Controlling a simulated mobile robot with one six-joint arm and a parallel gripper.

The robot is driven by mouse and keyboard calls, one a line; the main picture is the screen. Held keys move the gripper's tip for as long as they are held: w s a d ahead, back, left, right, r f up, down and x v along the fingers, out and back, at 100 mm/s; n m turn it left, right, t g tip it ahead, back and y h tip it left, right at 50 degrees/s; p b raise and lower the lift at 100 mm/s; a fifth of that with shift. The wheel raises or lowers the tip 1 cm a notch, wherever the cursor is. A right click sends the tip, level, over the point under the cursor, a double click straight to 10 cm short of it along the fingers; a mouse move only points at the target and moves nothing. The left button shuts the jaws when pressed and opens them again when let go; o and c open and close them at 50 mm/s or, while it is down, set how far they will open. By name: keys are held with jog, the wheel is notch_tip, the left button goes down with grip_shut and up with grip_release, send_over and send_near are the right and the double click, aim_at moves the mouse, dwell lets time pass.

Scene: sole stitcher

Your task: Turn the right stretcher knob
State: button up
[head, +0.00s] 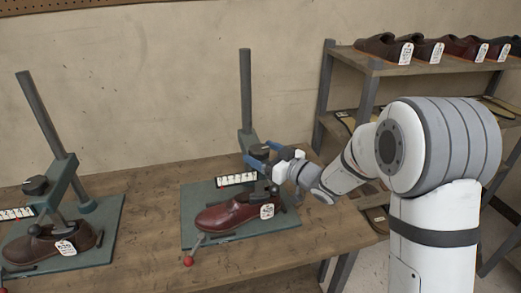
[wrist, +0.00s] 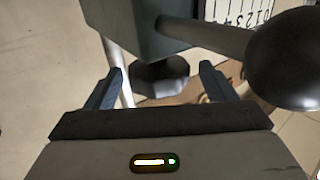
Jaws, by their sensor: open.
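The right stretcher (head: 246,90) is a green post and arm on a green base plate, with a dark red tagged shoe (head: 235,214) on it. Its dark knob (head: 260,150) sits at the arm, right at my gripper (head: 268,160). In the wrist view a dark faceted knob (wrist: 160,76) hangs by a green-grey block and lies between my two open fingers, with gaps on both sides. I cannot tell how deep it is between them. My gripper is open and empty.
A dark ball on a rod (wrist: 290,60) is close on the right in the wrist view, beside a numbered scale (wrist: 238,12). The left stretcher (head: 42,115) holds a brown shoe (head: 50,243). A shoe rack (head: 375,68) stands at the right.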

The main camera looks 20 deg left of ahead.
jog(key=shift+w+a, duration=0.2)
jog(key=shift+a, duration=0.3)
jog(key=shift+c, duration=0.3)
jog(key=c, duration=0.9)
jog(key=shift+f, duration=0.1)
